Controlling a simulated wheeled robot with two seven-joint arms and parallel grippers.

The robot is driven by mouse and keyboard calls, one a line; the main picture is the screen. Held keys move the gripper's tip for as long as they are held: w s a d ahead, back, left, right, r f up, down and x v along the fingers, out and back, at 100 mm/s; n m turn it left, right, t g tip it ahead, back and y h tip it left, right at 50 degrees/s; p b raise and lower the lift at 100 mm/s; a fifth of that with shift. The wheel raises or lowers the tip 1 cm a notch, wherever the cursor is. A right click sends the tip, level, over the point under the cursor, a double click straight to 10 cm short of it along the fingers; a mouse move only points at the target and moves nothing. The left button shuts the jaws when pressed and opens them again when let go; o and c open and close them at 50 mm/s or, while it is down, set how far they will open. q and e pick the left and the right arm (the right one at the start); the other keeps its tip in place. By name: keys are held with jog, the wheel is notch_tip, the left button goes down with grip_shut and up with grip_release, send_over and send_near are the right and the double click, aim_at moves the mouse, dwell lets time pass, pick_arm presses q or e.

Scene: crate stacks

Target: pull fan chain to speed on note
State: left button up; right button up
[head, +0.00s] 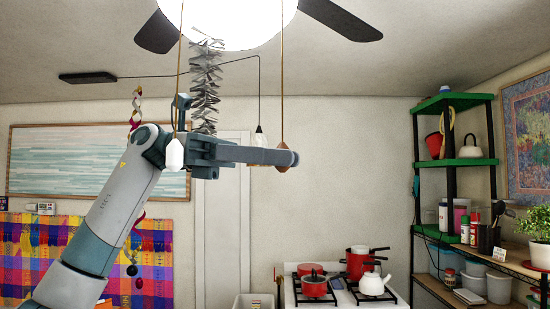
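The ceiling fan (155,34) has a large glowing white light (225,18) at the top. Two pull chains hang from it. The left chain (179,70) ends in a white pendant (174,153), which hangs beside my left wrist. The right chain (282,80) ends in a brown wooden pendant (282,141). My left gripper (289,157) reaches rightward and its fingertips overlap that pendant, hiding its middle. Seen side-on, I cannot tell if the fingers are shut on it. My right gripper is not in view. I see no readable note.
A grey spiral decoration (206,85) and a dark hanging lamp (260,136) are close to my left gripper. A stove (345,298) with red pots and a white kettle is below right. A green-shelved rack (455,163) stands at the right. Air between gripper and rack is clear.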

pick_arm(q)
jog(key=shift+f, duration=0.15)
jog(key=shift+f+b, duration=0.6)
jog(key=shift+f, duration=0.15)
jog(key=o, duration=0.9)
jog(key=b+v, duration=0.2)
jog(key=v, duration=1.5)
jog(key=shift+a+b, duration=0.2)
jog(key=shift+b, duration=0.2)
jog(key=shift+w, duration=0.1)
